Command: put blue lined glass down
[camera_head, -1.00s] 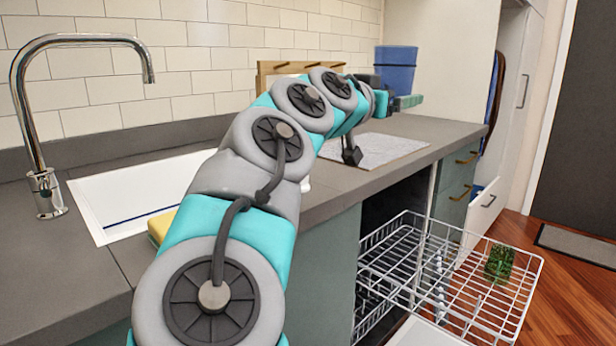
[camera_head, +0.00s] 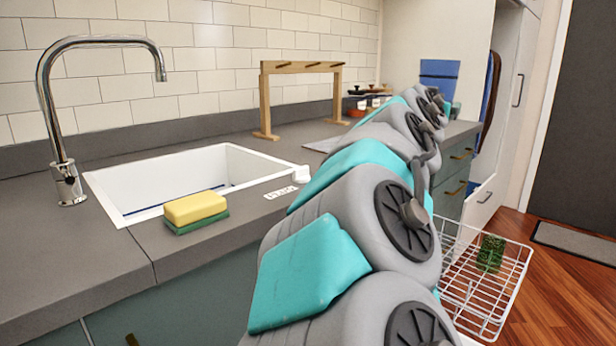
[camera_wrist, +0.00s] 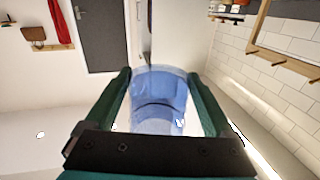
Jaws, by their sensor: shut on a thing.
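The head view hides most of my gripper and the glass's lower part behind my arm. I cannot tell how high the glass is above the counter.
A white sink (camera_head: 240,163), chrome tap (camera_head: 58,120) and yellow-green sponge (camera_head: 195,208) are at left. A wooden rack (camera_head: 264,95) stands at the wall. The open dishwasher's wire rack (camera_head: 480,300) holds a green item (camera_head: 490,253). My arm covers much of the counter.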

